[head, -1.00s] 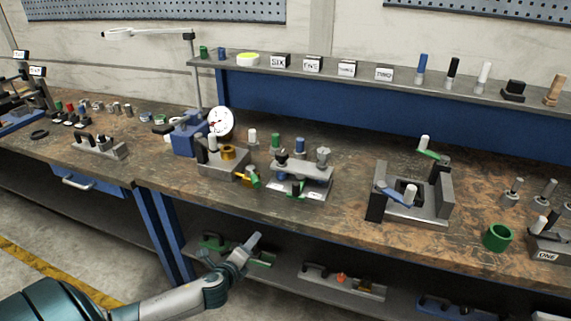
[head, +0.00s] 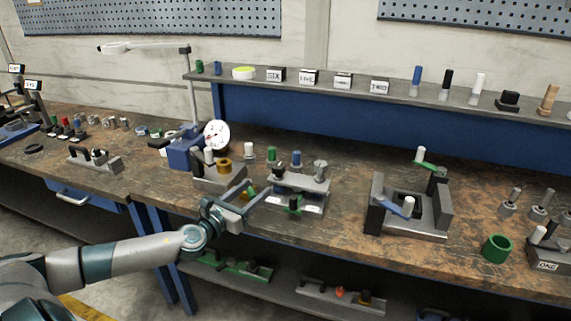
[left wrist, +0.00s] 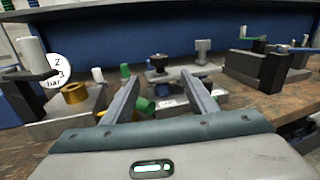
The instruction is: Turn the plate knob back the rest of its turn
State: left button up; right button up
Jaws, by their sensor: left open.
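My left gripper (head: 257,184) is open at the front edge of the bench, fingers pointing at the fixtures; its jaws show empty in the left wrist view (left wrist: 160,78). Just beyond is a grey plate fixture (head: 312,206) with a white label and several posts. A yellow-green knob at this block is partly hidden behind the fingers. A green knob end (left wrist: 145,105) shows between the fingers in the left wrist view; which knob it is I cannot tell.
A dial gauge (head: 216,135) on a blue stand is behind the block. A shelf (head: 340,92) runs along the back.

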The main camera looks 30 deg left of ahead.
pick_arm(q)
jog(key=shift+w+a+r+m, duration=0.15)
jog(key=shift+r+m, duration=0.1)
jog(key=shift+m, duration=0.25)
jog(key=shift+w, duration=0.15)
jog(key=p, duration=0.2)
send_near(283, 165)
jog(key=w, duration=0.2)
jog(key=a+f, duration=0.1)
jog(key=shift+w, duration=0.4)
jog(key=w, duration=0.8)
jog(key=shift+w+d, duration=0.1)
jog(key=shift+w, duration=1)
pick_arm(e)
jog(key=shift+g, duration=0.7)
jog(key=s, duration=0.1)
jog(key=s+d, duration=0.1)
jog(key=s, duration=0.1)
jog(key=s+r, duration=0.1)
jog(key=s, duration=0.1)
jog(key=shift+d, duration=0.3)
